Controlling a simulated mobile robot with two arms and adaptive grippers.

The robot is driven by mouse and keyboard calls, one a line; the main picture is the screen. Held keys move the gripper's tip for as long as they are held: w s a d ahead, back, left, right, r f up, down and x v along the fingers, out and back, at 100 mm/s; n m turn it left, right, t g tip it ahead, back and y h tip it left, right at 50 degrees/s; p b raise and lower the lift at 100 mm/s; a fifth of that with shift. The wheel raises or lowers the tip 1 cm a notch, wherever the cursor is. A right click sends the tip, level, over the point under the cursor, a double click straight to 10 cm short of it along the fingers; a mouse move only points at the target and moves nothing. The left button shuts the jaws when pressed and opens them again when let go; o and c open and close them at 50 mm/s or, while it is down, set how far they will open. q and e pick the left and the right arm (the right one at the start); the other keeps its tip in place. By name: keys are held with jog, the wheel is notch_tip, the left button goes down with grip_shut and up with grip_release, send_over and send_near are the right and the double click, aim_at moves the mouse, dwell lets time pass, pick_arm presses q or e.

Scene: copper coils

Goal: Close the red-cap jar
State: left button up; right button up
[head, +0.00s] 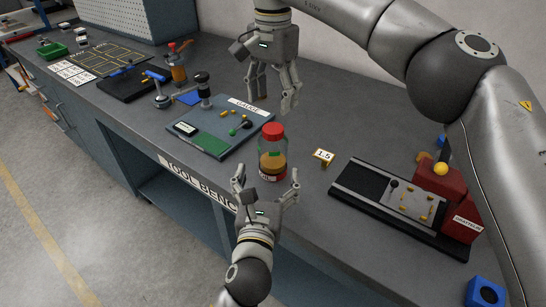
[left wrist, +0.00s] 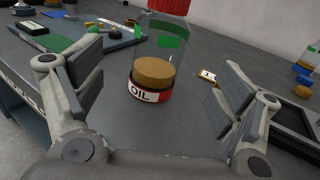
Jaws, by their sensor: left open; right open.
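The jar (head: 272,160) is clear glass with a brown content and an OIL label; it stands upright near the front edge of the bench. Its red cap (head: 272,131) sits on top. In the left wrist view the jar (left wrist: 158,75) is ahead, between my open fingers, and its red cap (left wrist: 170,5) is cut by the top edge. My left gripper (head: 266,180) is open in front of the jar, not closed on it. My right gripper (head: 288,108) is open and empty, pointing down above and behind the jar. I cannot tell whether the cap is tight.
A gauge board (head: 215,142) with small parts lies left of the jar. A small 1.5 sign (head: 323,156) stands right of it. A black-based device with a red block (head: 437,190) is farther right. A blue block (head: 485,292) is at the lower right.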

aim_at(273, 148)
pick_arm(q)
jog(key=w, duration=0.6)
jog(key=w+d, duration=0.1)
jog(key=w, duration=0.3)
jog(key=shift+d, duration=0.1)
grip_shut()
dwell(0.4)
dwell(0.4)
pick_arm(e)
jog(key=shift+f, duration=0.1)
jog(key=shift+f, duration=3.95)
jog(key=shift+c, duration=0.3)
